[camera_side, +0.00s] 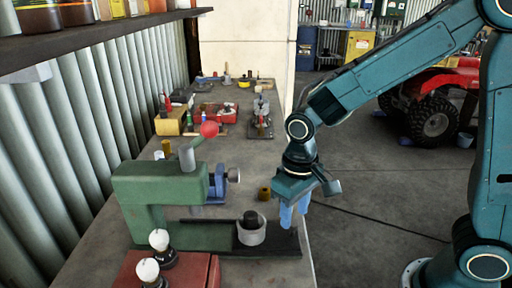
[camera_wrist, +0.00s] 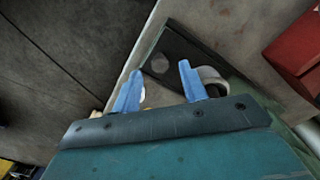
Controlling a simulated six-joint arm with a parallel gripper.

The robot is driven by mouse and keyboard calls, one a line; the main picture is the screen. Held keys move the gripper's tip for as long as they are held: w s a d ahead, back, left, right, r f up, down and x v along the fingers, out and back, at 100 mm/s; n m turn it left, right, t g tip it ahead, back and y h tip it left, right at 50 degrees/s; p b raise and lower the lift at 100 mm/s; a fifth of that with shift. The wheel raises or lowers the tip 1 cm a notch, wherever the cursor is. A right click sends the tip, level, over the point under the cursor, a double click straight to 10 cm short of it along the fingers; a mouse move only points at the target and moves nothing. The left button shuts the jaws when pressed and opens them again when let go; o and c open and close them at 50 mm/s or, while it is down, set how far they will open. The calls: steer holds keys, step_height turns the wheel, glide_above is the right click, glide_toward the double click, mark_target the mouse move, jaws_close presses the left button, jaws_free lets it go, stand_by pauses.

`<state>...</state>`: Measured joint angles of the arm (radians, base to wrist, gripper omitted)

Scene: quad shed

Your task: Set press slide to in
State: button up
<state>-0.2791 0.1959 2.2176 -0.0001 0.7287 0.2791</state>
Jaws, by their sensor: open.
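The green press (camera_side: 160,190) stands on the bench, with a red-ball lever (camera_side: 209,129) on top. Its dark slide (camera_side: 288,246) runs along the base and sticks out to the right, towards the bench edge. A grey cup-like ring (camera_side: 252,236) with a dark centre sits on the slide. My gripper (camera_side: 293,217) is open, with blue fingers pointing down near the outer end of the slide. In the wrist view, my gripper (camera_wrist: 158,78) shows the dark slide (camera_wrist: 185,48) beyond its fingers; the ring (camera_wrist: 216,76) is partly hidden behind the right finger. I cannot tell whether a finger touches the slide.
A red box (camera_side: 190,275) with white-topped knobs stands at the near left. A brass cylinder (camera_side: 264,193) stands behind the slide. Bins and tools lie farther along the bench. A shelf (camera_side: 100,40) overhangs the left side. Open floor lies right of the bench.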

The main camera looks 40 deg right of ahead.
steer(key=shift+f, duration=1.3)
jaws_close()
